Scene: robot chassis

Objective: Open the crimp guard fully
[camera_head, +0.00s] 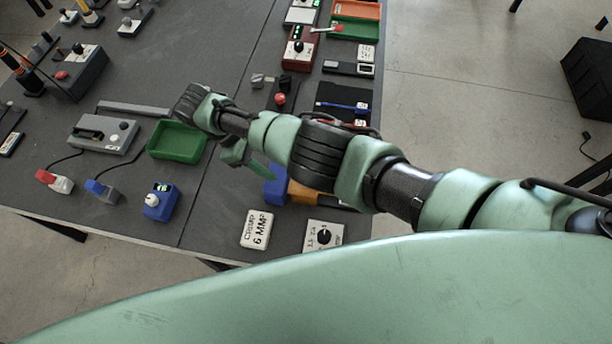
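My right arm reaches in from the right across the table. Its gripper (246,160) points down beyond the wrist, near the right side of a green tray, and is partly hidden by the arm; its opening is unclear. A white card (257,230) reading "CRIMP 6 MM" lies at the table's front. Behind it, a blue part (276,186) and an orange part (300,194) show beneath my arm, which covers most of them. I cannot make out which part is the crimp guard or how far open it is. My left gripper is not in view.
The green tray (177,141) and a grey device (103,134) stand left of the gripper. A blue box with a knob (160,201) and a white dial plate (323,236) are near the front edge. The dark table (215,215) is bare between blue box and card.

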